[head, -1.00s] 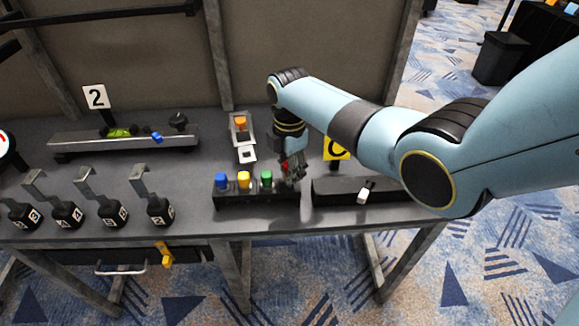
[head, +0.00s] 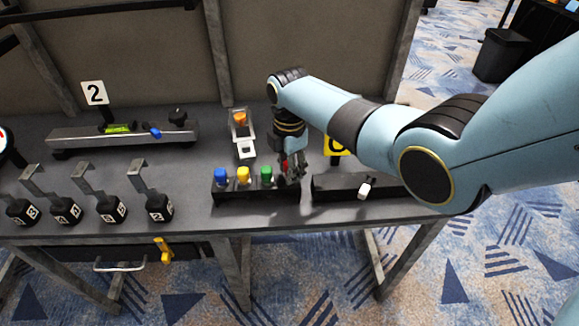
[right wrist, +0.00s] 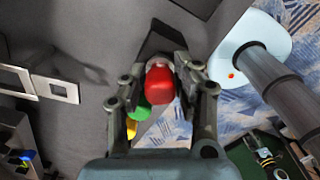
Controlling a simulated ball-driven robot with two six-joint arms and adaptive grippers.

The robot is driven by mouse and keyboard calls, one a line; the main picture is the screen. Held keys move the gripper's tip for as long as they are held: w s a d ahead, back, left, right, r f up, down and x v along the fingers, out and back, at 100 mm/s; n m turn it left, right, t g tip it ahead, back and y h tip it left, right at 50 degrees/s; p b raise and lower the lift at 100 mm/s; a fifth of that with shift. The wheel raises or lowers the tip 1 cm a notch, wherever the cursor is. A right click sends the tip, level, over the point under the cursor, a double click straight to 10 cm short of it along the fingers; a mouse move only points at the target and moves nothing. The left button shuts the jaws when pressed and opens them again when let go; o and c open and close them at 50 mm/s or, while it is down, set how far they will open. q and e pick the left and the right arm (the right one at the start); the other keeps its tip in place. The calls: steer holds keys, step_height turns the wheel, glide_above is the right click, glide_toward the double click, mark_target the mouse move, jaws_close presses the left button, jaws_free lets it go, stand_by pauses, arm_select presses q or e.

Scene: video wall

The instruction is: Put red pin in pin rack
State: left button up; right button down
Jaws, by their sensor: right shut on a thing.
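The red pin (right wrist: 160,82) is between the fingers of my right gripper (right wrist: 162,70) in the right wrist view. My right gripper is shut on it. In the head view my right gripper (head: 290,180) is at the right end of the black pin rack (head: 240,196), beside the green pin. Only a little of the red pin (head: 285,165) shows there. The fingers hide its lower end, so I cannot tell whether it is in the rack. A blue pin (head: 221,177), a yellow pin (head: 243,175) and a green pin (head: 266,176) stand in the rack. My left gripper is not in view.
A black block with a white-tipped switch (head: 365,190) is right of the rack. A bracket with an orange knob (head: 240,119) is behind it. Several numbered black blocks with metal hooks (head: 112,209) stand at left. The table's front edge is close to the rack.

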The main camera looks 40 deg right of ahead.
steer(key=shift+f, duration=0.3)
steer(key=shift+f+b, duration=0.35)
steer(key=shift+b, duration=0.05)
steer(key=shift+f, duration=0.1)
steer(key=c, duration=0.9)
jaws_free()
steer(key=shift+o, duration=0.4)
steer(key=o, duration=0.4)
